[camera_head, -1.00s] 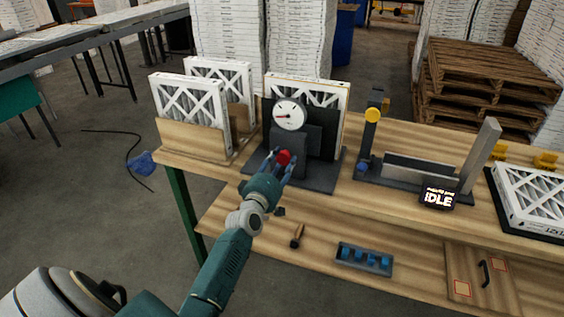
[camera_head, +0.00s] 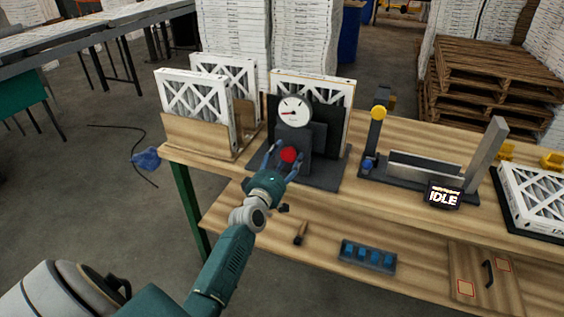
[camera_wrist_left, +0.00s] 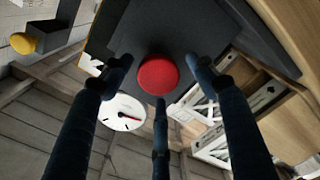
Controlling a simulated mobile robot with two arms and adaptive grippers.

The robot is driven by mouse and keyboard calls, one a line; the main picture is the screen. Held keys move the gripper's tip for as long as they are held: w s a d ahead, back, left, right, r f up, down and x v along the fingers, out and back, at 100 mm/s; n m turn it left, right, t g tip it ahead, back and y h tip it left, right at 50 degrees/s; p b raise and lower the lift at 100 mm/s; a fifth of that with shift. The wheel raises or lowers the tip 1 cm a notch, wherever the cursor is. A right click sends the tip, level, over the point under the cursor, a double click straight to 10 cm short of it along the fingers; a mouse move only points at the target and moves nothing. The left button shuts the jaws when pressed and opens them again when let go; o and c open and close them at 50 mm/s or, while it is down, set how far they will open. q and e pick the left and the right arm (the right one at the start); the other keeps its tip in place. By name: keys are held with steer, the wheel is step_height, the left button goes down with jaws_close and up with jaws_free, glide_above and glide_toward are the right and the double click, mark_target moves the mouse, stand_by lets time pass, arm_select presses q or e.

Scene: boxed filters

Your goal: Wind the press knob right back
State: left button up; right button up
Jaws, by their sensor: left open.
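The red press knob (camera_head: 289,154) sits on the front of the dark press (camera_head: 292,139), below a round white dial (camera_head: 293,111) with a red needle. My left gripper (camera_head: 284,160) is open in front of the knob, its fingers spread around it without visible contact. In the left wrist view the red knob (camera_wrist_left: 158,75) shows between the spread fingers of the left gripper (camera_wrist_left: 160,90), and the dial (camera_wrist_left: 122,112) shows below and left of it. A boxed filter (camera_head: 330,92) stands behind the press. My right gripper is not in view.
Filters stand in a wooden rack (camera_head: 196,136) left of the press. The lower shelf holds a brush (camera_head: 300,233) and a blue-celled tray (camera_head: 367,257).

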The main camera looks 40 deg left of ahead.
arm_select(q)
steer(key=v, duration=1.2)
steer(key=shift+a, duration=0.15)
steer(key=shift+f, duration=0.15)
